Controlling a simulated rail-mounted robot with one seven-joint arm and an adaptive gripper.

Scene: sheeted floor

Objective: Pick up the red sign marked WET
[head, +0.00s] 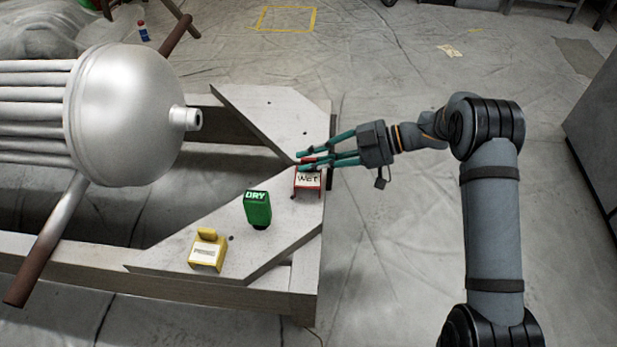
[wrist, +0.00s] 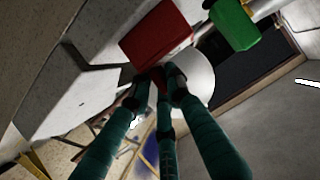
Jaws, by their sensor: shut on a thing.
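The red sign (head: 308,181) with a white face reading "Wet" stands at the right corner of the pale wooden frame in the head view. My gripper (head: 308,161) reaches in from the right, its teal fingers closed around the sign's red top. In the wrist view the sign's red back (wrist: 156,36) lies just beyond the fingertips (wrist: 163,80), which meet at its narrow red part. The sign looks upright and at the height of the board; I cannot tell whether its base touches the board.
A green DRY sign (head: 257,208) and a yellow sign (head: 207,251) stand on the same corner board (head: 262,238), to the left and nearer. A large metal tank (head: 125,115) lies across the frame at left.

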